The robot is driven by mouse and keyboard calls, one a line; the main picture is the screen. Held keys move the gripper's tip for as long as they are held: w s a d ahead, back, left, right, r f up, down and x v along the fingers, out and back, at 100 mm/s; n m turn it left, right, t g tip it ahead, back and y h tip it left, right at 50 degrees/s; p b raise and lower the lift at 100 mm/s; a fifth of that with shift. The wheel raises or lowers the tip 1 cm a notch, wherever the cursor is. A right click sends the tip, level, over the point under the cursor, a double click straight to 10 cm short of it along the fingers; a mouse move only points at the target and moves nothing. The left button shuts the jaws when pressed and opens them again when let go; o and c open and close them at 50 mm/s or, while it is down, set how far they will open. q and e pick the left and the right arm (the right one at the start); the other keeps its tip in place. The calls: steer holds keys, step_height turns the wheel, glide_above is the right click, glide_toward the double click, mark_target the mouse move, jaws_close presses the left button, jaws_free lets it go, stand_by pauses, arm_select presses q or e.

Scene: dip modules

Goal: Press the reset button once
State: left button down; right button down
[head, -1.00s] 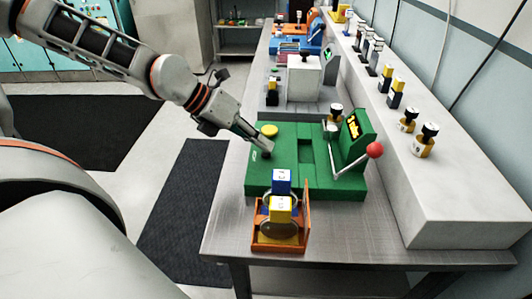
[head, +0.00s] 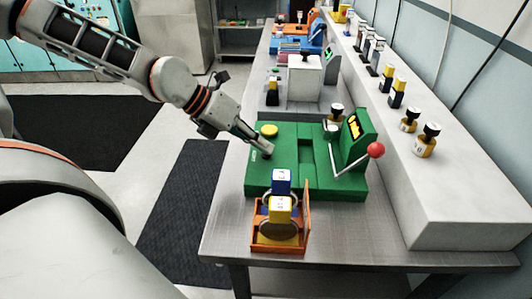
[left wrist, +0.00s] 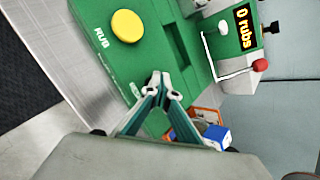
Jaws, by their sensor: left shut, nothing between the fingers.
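A green machine (head: 325,183) stands on the bench, with a large yellow button (head: 268,130) on its top. The yellow button, with the label RUB beside it, also shows in the left wrist view (left wrist: 127,26). A small dark round spot (head: 266,154), perhaps the reset button, lies right at my fingertips. My left gripper (head: 259,145) is shut and empty, pointing down at the machine's near-left top. In the left wrist view its fingertips (left wrist: 160,79) meet beside a small white label; whether they touch a button is hidden. The display (left wrist: 245,26) reads "0 rubs". My right gripper is not in view.
An orange tray (head: 258,240) with blue and yellow blocks stands in front of the machine. A red-knobbed lever (head: 375,149) is at its right. A grey ledge (head: 450,205) with several stamp-like items runs along the right. Other devices stand behind.

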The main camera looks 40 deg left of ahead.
mark_target(262, 154)
arm_select(q)
steer(key=shift+r, duration=0.1)
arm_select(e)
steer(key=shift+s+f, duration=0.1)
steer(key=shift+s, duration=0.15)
arm_select(q)
steer(key=shift+r, duration=0.7)
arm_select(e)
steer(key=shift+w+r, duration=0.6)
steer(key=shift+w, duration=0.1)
